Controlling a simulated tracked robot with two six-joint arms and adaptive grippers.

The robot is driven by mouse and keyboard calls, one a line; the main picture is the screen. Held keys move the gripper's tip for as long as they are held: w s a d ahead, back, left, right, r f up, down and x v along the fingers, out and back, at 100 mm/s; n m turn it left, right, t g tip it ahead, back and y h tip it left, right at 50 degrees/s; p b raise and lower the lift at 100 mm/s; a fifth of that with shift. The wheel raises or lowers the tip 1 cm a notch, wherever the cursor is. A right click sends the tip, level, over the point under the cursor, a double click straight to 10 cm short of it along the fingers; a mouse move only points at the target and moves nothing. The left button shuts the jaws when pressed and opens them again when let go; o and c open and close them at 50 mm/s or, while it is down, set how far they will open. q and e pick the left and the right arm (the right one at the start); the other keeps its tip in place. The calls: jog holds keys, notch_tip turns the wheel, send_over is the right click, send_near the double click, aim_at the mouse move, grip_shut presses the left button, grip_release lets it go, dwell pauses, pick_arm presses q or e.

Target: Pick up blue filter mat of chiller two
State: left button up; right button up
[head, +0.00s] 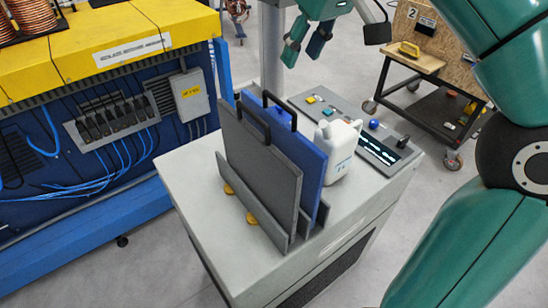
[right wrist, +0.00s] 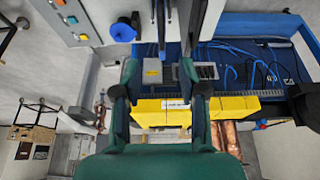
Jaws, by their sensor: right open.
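The blue filter mat (head: 312,165) stands upright in a slotted holder on top of the grey cabinet (head: 195,170), with a black handle on its top edge. A dark grey mat (head: 258,165) stands directly in front of it and hides most of its face. My right gripper (head: 304,45) is open and empty, above and behind the mats, apart from them. In the right wrist view its two fingers (right wrist: 159,78) are spread with nothing held between them. My left gripper is not in view.
A white canister (head: 342,150) stands right of the blue mat, beside a control panel (head: 345,125) with buttons. A blue and yellow machine (head: 110,50) is at the left. A wheeled cart (head: 425,100) stands at the back right.

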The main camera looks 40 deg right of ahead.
aim_at(280, 101)
jog(key=b+x, duration=0.1)
jog(key=x, duration=0.9)
jog(key=shift+x, duration=2.7)
jog(key=shift+w+r, duration=0.1)
jog(key=shift+w, duration=0.05)
grip_shut()
